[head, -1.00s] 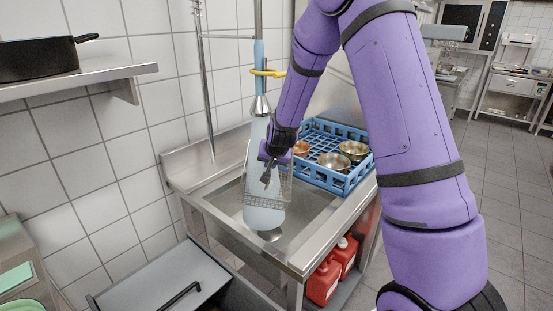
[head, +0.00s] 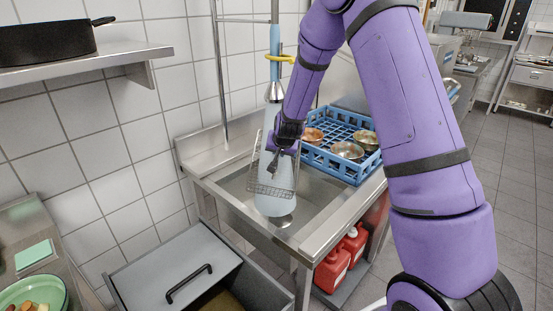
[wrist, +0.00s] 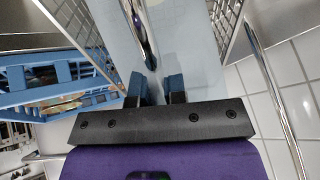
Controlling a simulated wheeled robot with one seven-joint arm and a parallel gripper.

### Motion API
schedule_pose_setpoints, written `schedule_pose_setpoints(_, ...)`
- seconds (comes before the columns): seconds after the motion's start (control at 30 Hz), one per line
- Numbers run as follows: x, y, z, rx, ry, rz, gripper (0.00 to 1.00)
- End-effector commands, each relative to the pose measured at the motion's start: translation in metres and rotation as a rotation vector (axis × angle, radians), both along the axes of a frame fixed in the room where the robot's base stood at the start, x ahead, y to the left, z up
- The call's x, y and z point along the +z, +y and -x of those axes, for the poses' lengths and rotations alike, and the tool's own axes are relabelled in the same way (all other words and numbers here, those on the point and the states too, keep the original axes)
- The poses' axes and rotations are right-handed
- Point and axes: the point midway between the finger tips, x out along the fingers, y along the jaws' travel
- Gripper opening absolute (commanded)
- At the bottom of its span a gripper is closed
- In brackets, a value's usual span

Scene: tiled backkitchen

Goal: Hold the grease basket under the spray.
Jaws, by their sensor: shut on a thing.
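The grease basket (head: 268,189) is a wire mesh basket, tilted a little, in the head view above the sink basin. My gripper (head: 274,170) is shut on it; in the wrist view the jaws (wrist: 155,90) come close together, with mesh walls on both sides. The spray (head: 277,204) is a pale blue column falling from the chrome spray head (head: 273,92) into the sink. The basket overlaps this column below the head, and pale blue also fills the space behind the jaws in the wrist view. How much of the basket is wetted I cannot tell.
The steel sink (head: 318,212) has a blue dish rack (head: 356,170) with several metal bowls at its right. Red bottles (head: 332,270) stand beneath. A lidded grey bin (head: 175,264) is in front. A wall shelf with a black pan (head: 45,42) is at left. Open floor lies right.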

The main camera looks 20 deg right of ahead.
Motion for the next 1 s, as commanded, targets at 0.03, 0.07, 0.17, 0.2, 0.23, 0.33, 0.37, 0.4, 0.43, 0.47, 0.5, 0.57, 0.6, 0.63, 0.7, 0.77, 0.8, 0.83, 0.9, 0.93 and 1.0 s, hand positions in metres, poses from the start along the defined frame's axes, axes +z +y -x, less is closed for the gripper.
schedule_pose_setpoints(0.03, 0.001, -0.001, -0.001, 0.0, -0.002, 0.0, 0.0)
schedule_pose_setpoints(0.07, 0.001, -0.001, -0.001, 0.0, -0.002, 0.0, 0.0)
schedule_pose_setpoints(0.17, 0.001, -0.004, -0.002, 0.0, -0.002, 0.0, 0.0)
schedule_pose_setpoints(0.2, 0.001, -0.005, -0.002, 0.0, -0.002, 0.0, 0.0)
schedule_pose_setpoints(0.23, 0.001, -0.006, -0.003, 0.0, -0.002, 0.0, 0.0)
schedule_pose_setpoints(0.33, 0.001, -0.01, -0.005, -0.001, -0.002, 0.0, 0.0)
schedule_pose_setpoints(0.37, 0.001, -0.011, -0.005, -0.001, -0.003, 0.0, 0.0)
schedule_pose_setpoints(0.4, 0.001, -0.013, -0.006, -0.001, -0.002, 0.0, 0.0)
schedule_pose_setpoints(0.43, 0.001, -0.014, -0.006, -0.001, -0.003, 0.0, 0.0)
schedule_pose_setpoints(0.47, 0.001, -0.015, -0.007, -0.001, -0.002, 0.0, 0.0)
schedule_pose_setpoints(0.5, 0.001, -0.017, -0.007, -0.001, -0.002, 0.0, 0.0)
schedule_pose_setpoints(0.57, 0.001, -0.019, -0.008, -0.002, -0.002, 0.0, 0.0)
schedule_pose_setpoints(0.6, 0.001, -0.021, -0.009, -0.001, -0.002, 0.0, 0.0)
schedule_pose_setpoints(0.63, 0.001, -0.022, -0.009, -0.001, -0.002, 0.0, 0.0)
schedule_pose_setpoints(0.7, 0.001, -0.025, -0.01, -0.001, -0.002, 0.0, 0.0)
schedule_pose_setpoints(0.77, 0.001, -0.027, -0.011, -0.001, -0.003, 0.001, 0.0)
schedule_pose_setpoints(0.8, 0.001, -0.028, -0.012, -0.001, -0.003, 0.001, 0.0)
schedule_pose_setpoints(0.83, 0.001, -0.029, -0.012, -0.001, -0.003, 0.001, 0.0)
schedule_pose_setpoints(0.9, 0.001, -0.029, -0.012, -0.002, -0.004, 0.001, 0.0)
schedule_pose_setpoints(0.93, 0.001, -0.029, -0.012, -0.002, -0.004, 0.001, 0.0)
schedule_pose_setpoints(1.0, 0.001, -0.029, -0.012, -0.002, -0.004, 0.001, 0.0)
